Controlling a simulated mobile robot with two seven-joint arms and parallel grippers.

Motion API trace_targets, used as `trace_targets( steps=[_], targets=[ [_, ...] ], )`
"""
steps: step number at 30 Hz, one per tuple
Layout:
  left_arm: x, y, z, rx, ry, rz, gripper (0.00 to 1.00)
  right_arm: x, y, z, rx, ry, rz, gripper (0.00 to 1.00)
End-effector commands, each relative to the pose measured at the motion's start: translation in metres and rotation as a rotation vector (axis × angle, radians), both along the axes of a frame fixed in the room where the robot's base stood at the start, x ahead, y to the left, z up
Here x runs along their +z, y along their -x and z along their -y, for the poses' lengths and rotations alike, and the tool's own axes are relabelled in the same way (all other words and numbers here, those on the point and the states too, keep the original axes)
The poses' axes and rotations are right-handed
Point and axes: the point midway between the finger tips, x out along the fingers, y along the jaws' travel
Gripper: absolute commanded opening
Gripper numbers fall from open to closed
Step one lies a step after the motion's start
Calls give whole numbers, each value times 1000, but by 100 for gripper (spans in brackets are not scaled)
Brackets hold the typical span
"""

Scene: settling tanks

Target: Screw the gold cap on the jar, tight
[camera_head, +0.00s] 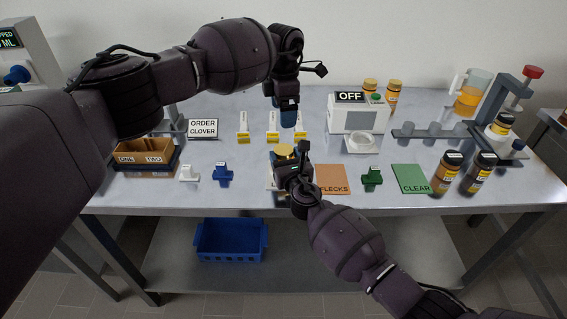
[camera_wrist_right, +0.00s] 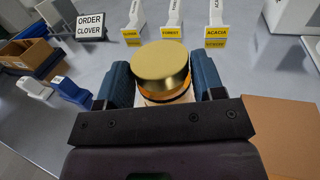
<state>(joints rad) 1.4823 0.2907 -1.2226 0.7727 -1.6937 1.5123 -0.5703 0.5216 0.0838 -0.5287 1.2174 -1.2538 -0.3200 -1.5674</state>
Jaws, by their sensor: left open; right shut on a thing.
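The gold cap (camera_wrist_right: 162,66) sits on top of the jar (camera_wrist_right: 168,98), which shows amber contents below it in the right wrist view. How tight the cap is cannot be told. In the head view the gold cap (camera_head: 284,150) shows just beyond my right gripper (camera_head: 284,163). My right gripper (camera_wrist_right: 165,88) is shut on the jar, with one blue finger on each side. My left gripper (camera_head: 288,112) is open and empty, pointing down above the table, higher and farther back than the jar. Most of the jar's body is hidden by my right gripper.
Yellow-labelled white stands (camera_head: 273,136) stand behind the jar. An orange FLECKS mat (camera_head: 332,180) lies to its right, then a green CLEAR mat (camera_head: 411,179) and dark-capped jars (camera_head: 446,172). A blue clamp-like piece (camera_head: 222,175) is to the left. A white OFF device (camera_head: 356,114) stands behind.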

Motion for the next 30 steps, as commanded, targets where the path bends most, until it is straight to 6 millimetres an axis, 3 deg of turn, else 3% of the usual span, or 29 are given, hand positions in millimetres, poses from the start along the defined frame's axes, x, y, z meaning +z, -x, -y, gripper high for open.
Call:
trace_targets(
  steps=[1, 6, 19, 30],
  targets=[
    [0, 0, 0, 0, 0, 0, 87, 0, 0, 0, 0, 0, 0, 66],
    [0, 0, 0, 0, 0, 0, 87, 0, 0, 0, 0, 0, 0, 92],
    [7, 0, 0, 0, 0, 4, 87, 1, 9, 4, -1, 1, 0, 92],
    [35, 1, 0, 0, 0, 21, 87, 2, 67, 20, 0, 1, 1, 92]
  ],
)
